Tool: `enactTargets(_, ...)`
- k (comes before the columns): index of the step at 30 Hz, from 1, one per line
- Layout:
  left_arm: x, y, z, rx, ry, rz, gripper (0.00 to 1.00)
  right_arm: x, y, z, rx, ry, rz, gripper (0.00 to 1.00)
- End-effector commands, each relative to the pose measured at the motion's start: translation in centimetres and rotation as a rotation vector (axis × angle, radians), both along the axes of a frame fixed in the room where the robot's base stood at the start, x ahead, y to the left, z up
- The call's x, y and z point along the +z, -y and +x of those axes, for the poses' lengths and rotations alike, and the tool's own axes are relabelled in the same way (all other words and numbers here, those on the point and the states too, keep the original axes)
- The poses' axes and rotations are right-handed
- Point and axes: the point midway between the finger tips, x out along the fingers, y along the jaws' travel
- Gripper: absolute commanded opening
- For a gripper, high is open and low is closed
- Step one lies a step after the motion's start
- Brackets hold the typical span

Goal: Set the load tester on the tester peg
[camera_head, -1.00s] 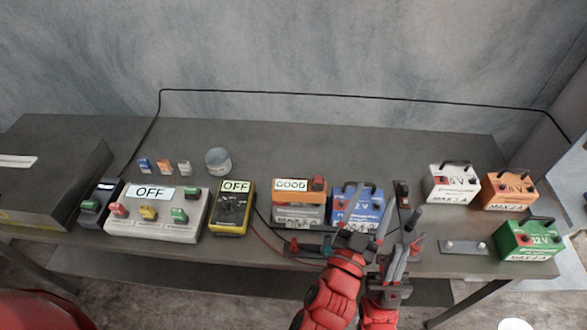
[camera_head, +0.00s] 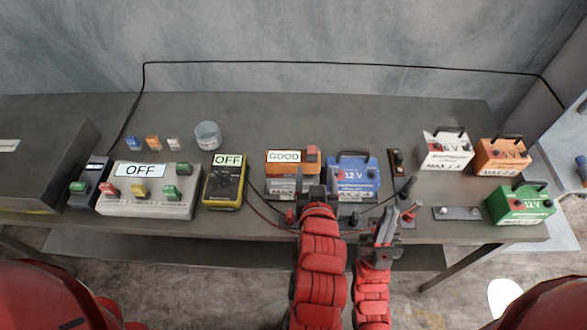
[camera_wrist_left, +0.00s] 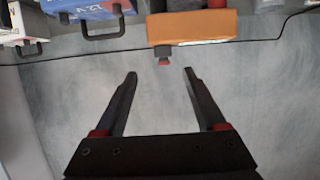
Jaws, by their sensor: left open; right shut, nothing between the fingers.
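The load tester (camera_head: 292,163), an orange and grey box with a "GOOD" display and a red knob, stands on the bench left of the blue 12 V battery (camera_head: 353,178). My left gripper (camera_head: 312,192) is low in front of it and overlaps its lower right part in the head view. In the left wrist view, my left gripper (camera_wrist_left: 160,73) is open and empty, with the orange tester (camera_wrist_left: 195,27) beyond its tips. My right gripper (camera_head: 386,222) is shut and empty at the bench's front edge. I cannot make out the tester peg.
A yellow meter (camera_head: 225,182) reading OFF and a grey switch box (camera_head: 150,202) stand to the left. White (camera_head: 446,150), orange (camera_head: 502,157) and green (camera_head: 520,204) batteries stand at the right. Red-handled clamps (camera_head: 408,214) lie near my right gripper. The bench's back strip is mostly clear.

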Motion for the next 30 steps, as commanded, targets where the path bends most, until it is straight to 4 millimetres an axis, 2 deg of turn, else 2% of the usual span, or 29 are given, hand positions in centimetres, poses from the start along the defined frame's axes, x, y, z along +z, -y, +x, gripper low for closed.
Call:
enactTargets(1,-1.2,-0.2,0.8,0.005,0.004,-0.003,0.73,-2.1,0.0,0.0,0.000,0.000,0.000,0.00)
enactTargets(6,-2.0,-0.1,3.0,0.003,0.005,-0.002,0.73,-5.2,0.0,0.0,0.000,0.000,0.000,0.00)
enactTargets(14,-2.5,-0.1,5.0,0.000,0.007,-0.001,0.73,-9.8,0.0,0.0,0.000,0.000,0.000,0.00)
enactTargets(18,-2.5,-0.2,6.6,0.002,0.003,0.002,0.73,-10.0,0.0,0.0,0.000,0.000,0.000,0.00)
enactTargets(23,-2.6,-0.2,7.4,0.001,0.001,0.001,0.73,-9.9,0.0,0.0,0.000,0.000,0.000,0.00)
enactTargets(30,-3.0,-0.8,10.0,0.003,-0.001,0.002,0.73,-8.1,0.0,0.0,0.000,0.000,0.000,0.00)
